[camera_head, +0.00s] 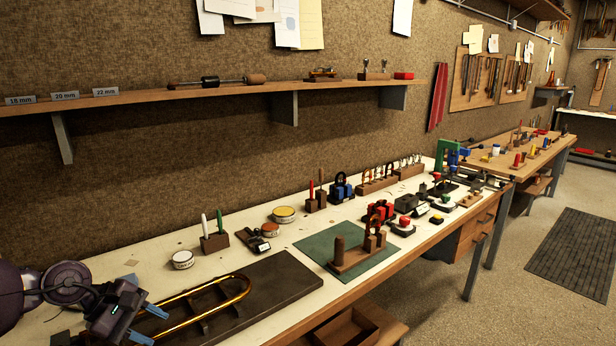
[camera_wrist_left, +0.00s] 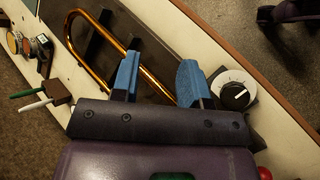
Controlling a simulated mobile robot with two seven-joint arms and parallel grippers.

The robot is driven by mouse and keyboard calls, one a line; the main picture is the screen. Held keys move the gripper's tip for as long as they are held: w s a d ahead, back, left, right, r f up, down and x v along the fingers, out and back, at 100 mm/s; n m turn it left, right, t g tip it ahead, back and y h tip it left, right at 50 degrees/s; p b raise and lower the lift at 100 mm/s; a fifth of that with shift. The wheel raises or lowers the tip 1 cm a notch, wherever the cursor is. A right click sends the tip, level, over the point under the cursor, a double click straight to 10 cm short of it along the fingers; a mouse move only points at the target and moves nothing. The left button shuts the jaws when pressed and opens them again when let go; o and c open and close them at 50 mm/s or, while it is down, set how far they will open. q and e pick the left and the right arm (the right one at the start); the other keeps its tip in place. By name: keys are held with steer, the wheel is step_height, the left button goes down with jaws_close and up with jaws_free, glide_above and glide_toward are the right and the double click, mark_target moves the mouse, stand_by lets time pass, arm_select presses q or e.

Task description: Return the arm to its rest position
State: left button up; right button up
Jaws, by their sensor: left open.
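My left arm comes in at the lower left of the head view. The gripper is over the near left end of the workbench (camera_head: 335,300), by a U-shaped brass tube (camera_head: 200,287) lying on a dark board (camera_head: 285,286). I cannot tell whether a fingertip touches the tube or board. My right gripper is not in view.
A black-and-white dial (camera_wrist_left: 234,91) is right of the fingers in the wrist view. A block with pens (camera_head: 215,241), round tins (camera_head: 183,259) and a green mat (camera_head: 318,246) stand farther along the bench. A wall shelf (camera_head: 200,93) runs above.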

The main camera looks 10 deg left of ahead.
arm_select(q)
steer(key=d+r+n+t+h, duration=0.25)
steer(key=d+n+t, duration=0.75)
steer(key=n, duration=0.6)
steer(key=s+a+f+n+g+y, duration=0.1)
steer(key=s+f+n+y, duration=0.25)
steer(key=n, duration=0.65)
steer(key=s+a+f+n+y, duration=0.25)
steer(key=n+y, duration=0.25)
steer(key=n, duration=0.5)
steer(key=s+a+f+n+g+y, duration=0.1)
steer(key=s+f+n+y, duration=0.2)
steer(key=n, duration=0.7)
steer(key=s+d+f+n+g, duration=0.2)
steer(key=s+f+n+g, duration=0.15)
steer(key=s+n, duration=0.3)
steer(key=s+d+f+n+g, duration=0.3)
steer(key=s+n+g, duration=0.2)
steer(key=s, duration=0.2)
steer(key=w+f+t+h, duration=0.1)
steer(key=w+f+t, duration=0.6)
steer(key=f, duration=0.3)
steer(key=shift+w+a+f+m+t, duration=0.15)
steer(key=shift+w+f+m+t, duration=0.05)
steer(key=shift+f+m+t, duration=0.2)
steer(key=shift+r, duration=0.1)
